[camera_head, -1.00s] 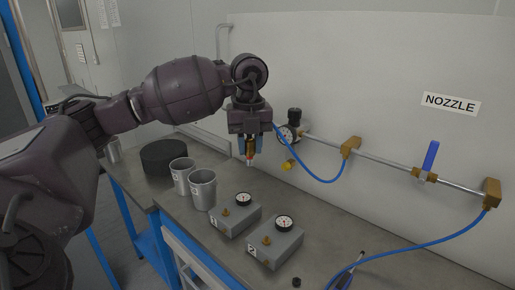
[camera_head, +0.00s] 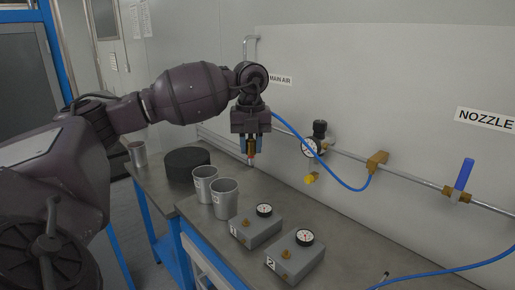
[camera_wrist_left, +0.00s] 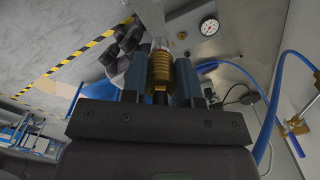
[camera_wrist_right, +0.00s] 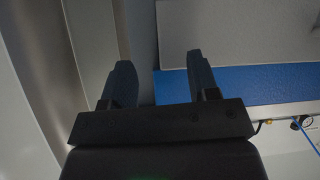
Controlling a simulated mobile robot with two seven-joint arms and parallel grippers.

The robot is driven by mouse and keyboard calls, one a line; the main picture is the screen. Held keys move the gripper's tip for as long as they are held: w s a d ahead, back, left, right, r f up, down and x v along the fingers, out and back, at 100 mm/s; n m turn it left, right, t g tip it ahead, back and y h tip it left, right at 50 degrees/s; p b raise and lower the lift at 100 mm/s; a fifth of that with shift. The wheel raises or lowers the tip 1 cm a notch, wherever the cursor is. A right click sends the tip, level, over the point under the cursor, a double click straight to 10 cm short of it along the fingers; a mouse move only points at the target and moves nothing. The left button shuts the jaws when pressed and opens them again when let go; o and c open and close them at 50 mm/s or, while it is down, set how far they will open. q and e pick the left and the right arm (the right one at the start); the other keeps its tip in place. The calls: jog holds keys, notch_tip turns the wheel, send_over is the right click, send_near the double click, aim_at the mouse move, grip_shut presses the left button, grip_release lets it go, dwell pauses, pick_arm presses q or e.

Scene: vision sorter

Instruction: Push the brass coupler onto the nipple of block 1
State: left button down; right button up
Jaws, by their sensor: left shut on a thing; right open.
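My left gripper (camera_head: 250,157) is shut on the brass coupler (camera_wrist_left: 160,72), which lies between its two fingers in the left wrist view, with a pale tip ahead of it. In the head view the gripper points down, above and behind the blocks, apart from them. Block 1 (camera_head: 262,229) is a grey box on the bench with a gauge on top and a small brass nipple (camera_head: 246,223), which is bare. A gauge (camera_wrist_left: 209,27) shows ahead in the left wrist view; I cannot tell which block it belongs to. My right gripper (camera_wrist_right: 160,85) is open and empty.
Block 2 (camera_head: 304,258) stands right beside block 1. A wall pipe with a regulator (camera_head: 318,142), a blue hose and a blue valve handle (camera_head: 464,174) runs behind. The bench between the wall and blocks is clear.

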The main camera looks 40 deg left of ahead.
pick_arm(q)
jog(key=a, duration=0.2)
jog(key=b, duration=0.3)
send_over(246, 221)
jog(key=shift+f, duration=4)
jog(key=shift+w+a+f+b, duration=0.1)
jog(key=shift+f+b, duration=0.65)
jog(key=shift+f, duration=1.8)
jog(key=shift+a+f+b, duration=0.1)
jog(key=shift+f+b, duration=0.65)
jog(key=shift+f, duration=1.75)
pick_arm(e)
jog(key=s+f+g, duration=0.1)
jog(key=s+f, duration=0.2)
jog(key=f, duration=0.6)
jog(key=shift+s, duration=0.25)
pick_arm(q)
jog(key=shift+f, duration=0.95)
pick_arm(e)
jog(key=shift+s+f+g, duration=0.15)
jog(key=shift+f+g, duration=0.1)
jog(key=shift+g, duration=0.05)
